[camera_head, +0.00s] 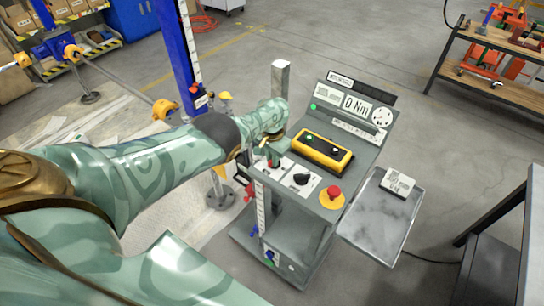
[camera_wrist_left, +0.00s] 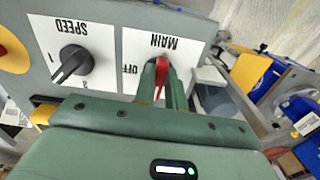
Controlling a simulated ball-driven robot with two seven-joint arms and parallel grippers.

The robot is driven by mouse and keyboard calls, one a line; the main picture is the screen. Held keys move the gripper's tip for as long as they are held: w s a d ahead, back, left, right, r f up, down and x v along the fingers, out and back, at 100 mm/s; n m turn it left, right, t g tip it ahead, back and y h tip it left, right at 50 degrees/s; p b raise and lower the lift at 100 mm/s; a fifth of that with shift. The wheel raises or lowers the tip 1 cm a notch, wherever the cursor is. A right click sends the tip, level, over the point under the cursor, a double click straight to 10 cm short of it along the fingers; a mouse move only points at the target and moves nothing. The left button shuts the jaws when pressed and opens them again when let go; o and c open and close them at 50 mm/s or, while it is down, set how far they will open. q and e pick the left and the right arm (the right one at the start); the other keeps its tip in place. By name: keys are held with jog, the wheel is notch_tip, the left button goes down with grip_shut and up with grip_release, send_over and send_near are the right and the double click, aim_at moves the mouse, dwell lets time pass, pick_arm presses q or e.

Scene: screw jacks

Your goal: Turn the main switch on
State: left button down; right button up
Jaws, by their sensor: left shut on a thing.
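The main switch is a red knob (camera_wrist_left: 162,70) on a white plate marked MAIN, which looks upside down in the left wrist view. The OFF mark shows beside the knob; the ON mark cannot be seen. My left gripper (camera_wrist_left: 162,82) is shut on the red knob, with one green finger on each side of it. In the head view my left arm comes in from the left and its gripper (camera_head: 271,153) is at the left part of the console (camera_head: 352,132), largely covering the switch plate. My right gripper is in neither view.
The black speed knob (camera_head: 301,178) sits close beside the main switch and also shows in the left wrist view (camera_wrist_left: 72,64). A red emergency button (camera_head: 332,195) on yellow and a yellow-black control box (camera_head: 322,150) are nearby. A grey side tray (camera_head: 376,222) holds a white block (camera_head: 397,184).

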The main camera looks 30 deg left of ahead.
pick_arm(q)
jog(key=shift+n, duration=0.5)
jog(key=c, duration=1.4)
grip_release()
jog(key=shift+w, duration=0.1)
jog(key=shift+c, duration=0.2)
jog(key=shift+r, duration=0.1)
